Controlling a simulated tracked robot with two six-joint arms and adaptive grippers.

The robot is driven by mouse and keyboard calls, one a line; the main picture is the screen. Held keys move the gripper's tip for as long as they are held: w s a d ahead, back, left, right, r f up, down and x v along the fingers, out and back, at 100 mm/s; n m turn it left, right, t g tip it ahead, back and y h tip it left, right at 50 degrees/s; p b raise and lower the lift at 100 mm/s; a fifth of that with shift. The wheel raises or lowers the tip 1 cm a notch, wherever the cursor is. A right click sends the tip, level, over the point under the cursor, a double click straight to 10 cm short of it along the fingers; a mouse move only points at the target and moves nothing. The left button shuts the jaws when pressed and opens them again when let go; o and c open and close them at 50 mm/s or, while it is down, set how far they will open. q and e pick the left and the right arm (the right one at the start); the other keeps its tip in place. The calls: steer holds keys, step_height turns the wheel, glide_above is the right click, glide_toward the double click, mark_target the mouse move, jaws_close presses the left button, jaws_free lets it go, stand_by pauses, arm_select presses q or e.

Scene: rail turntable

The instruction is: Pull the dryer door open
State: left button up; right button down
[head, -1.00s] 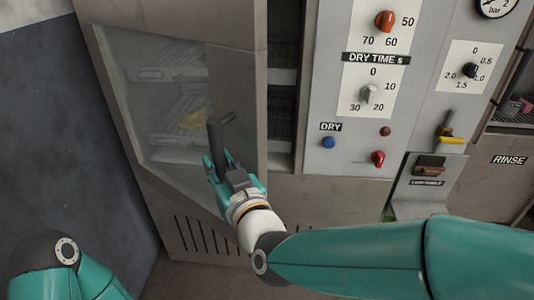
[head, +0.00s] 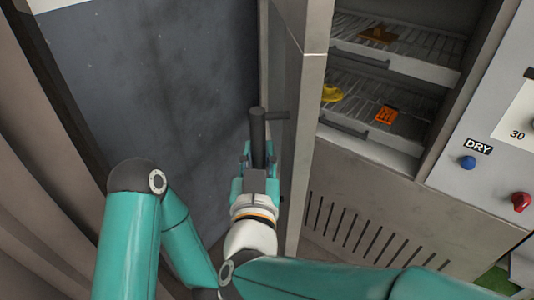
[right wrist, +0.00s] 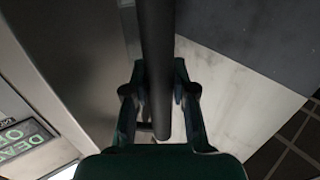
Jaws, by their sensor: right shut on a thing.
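The dryer door (head: 305,130) stands swung wide open, seen nearly edge-on left of the dryer's opening in the head view. Its dark bar handle (head: 257,125) sticks out on the door's left side. My right gripper (head: 259,162) is shut on the lower part of this handle. In the right wrist view, the handle (right wrist: 157,60) runs down between the fingers of the gripper (right wrist: 158,95). My left arm shows at the left of the head view, but its gripper is not in view.
Inside the dryer, wire racks (head: 362,95) hold a yellow piece (head: 331,93), an orange piece (head: 386,115) and a brownish piece (head: 378,34). The control panel (head: 450,120) is at right. A dark grey wall panel (head: 150,80) stands left of the door.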

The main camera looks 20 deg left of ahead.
steer(key=shift+r, duration=0.1)
steer(key=c, duration=0.9)
jaws_free()
steer(key=shift+s, duration=0.15)
